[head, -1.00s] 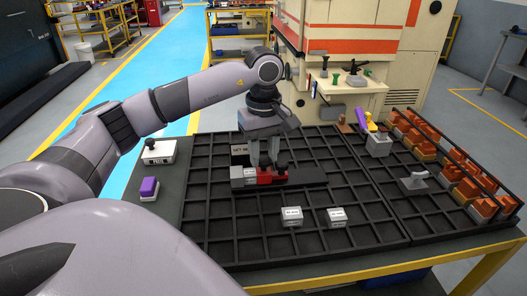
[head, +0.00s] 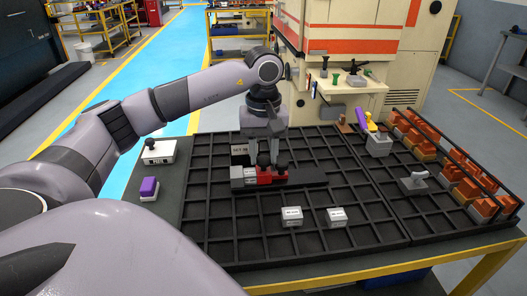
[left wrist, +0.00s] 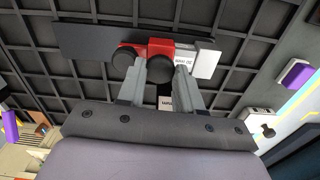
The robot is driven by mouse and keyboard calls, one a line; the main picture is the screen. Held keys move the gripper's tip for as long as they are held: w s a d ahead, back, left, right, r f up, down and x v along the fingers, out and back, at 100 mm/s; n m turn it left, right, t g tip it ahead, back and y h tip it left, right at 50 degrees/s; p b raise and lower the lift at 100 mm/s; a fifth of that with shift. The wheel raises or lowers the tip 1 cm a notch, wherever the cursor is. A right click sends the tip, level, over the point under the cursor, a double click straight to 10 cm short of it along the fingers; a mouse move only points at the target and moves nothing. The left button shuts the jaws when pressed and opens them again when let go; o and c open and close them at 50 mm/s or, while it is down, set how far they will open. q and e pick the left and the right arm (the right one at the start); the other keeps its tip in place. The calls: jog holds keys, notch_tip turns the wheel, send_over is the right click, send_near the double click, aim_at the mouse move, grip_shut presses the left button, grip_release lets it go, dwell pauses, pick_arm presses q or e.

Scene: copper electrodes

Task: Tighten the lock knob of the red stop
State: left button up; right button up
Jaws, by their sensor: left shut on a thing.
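The red stop (head: 264,178) sits on a black bar (head: 305,177) on the gridded table, and it also shows in the left wrist view (left wrist: 158,45). It carries a round black knob (left wrist: 159,70), which lies between the fingertips of my left gripper (left wrist: 158,82). The left gripper (head: 270,158) points down and is shut on this knob. A second black knob (left wrist: 124,62) stands beside it, outside the fingers. The fingers partly hide the held knob. My right gripper is in neither view.
Grey-white blocks (head: 244,174) adjoin the red stop. Two small white labelled blocks (head: 291,215) (head: 338,216) lie nearer on the grid. A purple-topped block (head: 149,188) is at left. Orange-copper pieces (head: 467,188) fill the rack at right. The grid between is largely clear.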

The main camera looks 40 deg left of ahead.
pick_arm(q)
jog(key=o, duration=1)
jog(key=shift+o, duration=0.2)
notch_tip(320, 180, up, 6)
jog(key=p, duration=0.5)
jog(key=shift+r, duration=0.35)
notch_tip(320, 180, up, 6)
jog(key=shift+r, duration=0.25)
